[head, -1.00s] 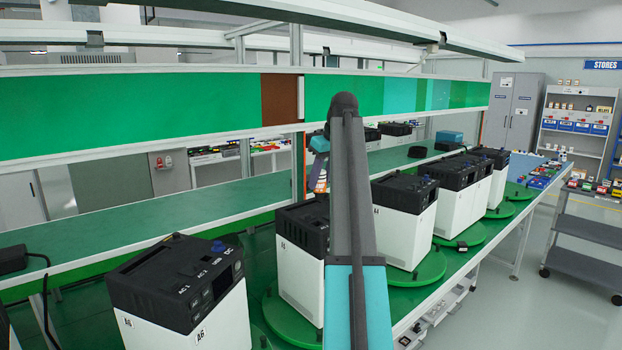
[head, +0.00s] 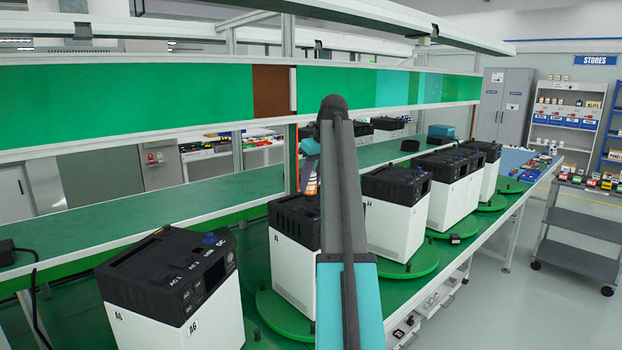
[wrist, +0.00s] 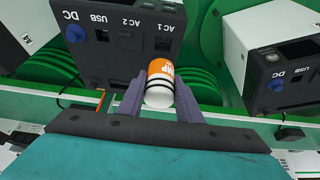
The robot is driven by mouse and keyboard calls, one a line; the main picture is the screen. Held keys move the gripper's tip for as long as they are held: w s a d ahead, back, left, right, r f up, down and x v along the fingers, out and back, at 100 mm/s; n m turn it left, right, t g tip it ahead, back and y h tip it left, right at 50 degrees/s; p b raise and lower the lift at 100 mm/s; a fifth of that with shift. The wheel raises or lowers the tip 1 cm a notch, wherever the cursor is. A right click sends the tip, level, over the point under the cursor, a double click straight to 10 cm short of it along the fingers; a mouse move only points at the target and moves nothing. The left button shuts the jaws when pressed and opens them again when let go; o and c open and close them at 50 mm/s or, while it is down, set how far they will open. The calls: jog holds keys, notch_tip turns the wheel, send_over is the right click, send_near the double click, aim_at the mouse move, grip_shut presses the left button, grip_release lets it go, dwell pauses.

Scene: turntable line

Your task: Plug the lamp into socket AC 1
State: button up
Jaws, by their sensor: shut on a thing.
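My gripper (wrist: 160,88) is shut on the lamp (wrist: 159,95), an orange and white cylinder with dark bands, seen in the wrist view. Its far end is close to the black top panel of a power unit (wrist: 120,60), just below the AC 1 label (wrist: 164,29). The lamp hides part of the panel there, and I cannot tell whether it touches. The panel also bears AC 2, USB and DC labels and a blue knob (wrist: 74,33). In the head view the orange lamp (head: 311,187) is above the black-topped white unit (head: 290,268), partly behind my arm.
Another unit marked A6 (head: 205,318) stands in the front left. More units on green turntables (head: 402,264) line the right. A green shelf (head: 150,210) runs behind. A grey trolley (head: 580,245) stands at the right.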

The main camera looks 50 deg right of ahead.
aim_at(313, 194)
jog(key=shift+f+b, duration=0.6)
jog(key=shift+f, duration=1.45)
jog(key=shift+p, duration=0.3)
jog(key=shift+f, duration=1.35)
dwell(0.9)
jog(key=o, duration=1.2)
jog(key=shift+s+r, duration=0.1)
jog(key=shift+r, duration=0.05)
jog(key=b+v, duration=0.3)
jog(key=v, duration=1)
jog(key=shift+r, duration=0.25)
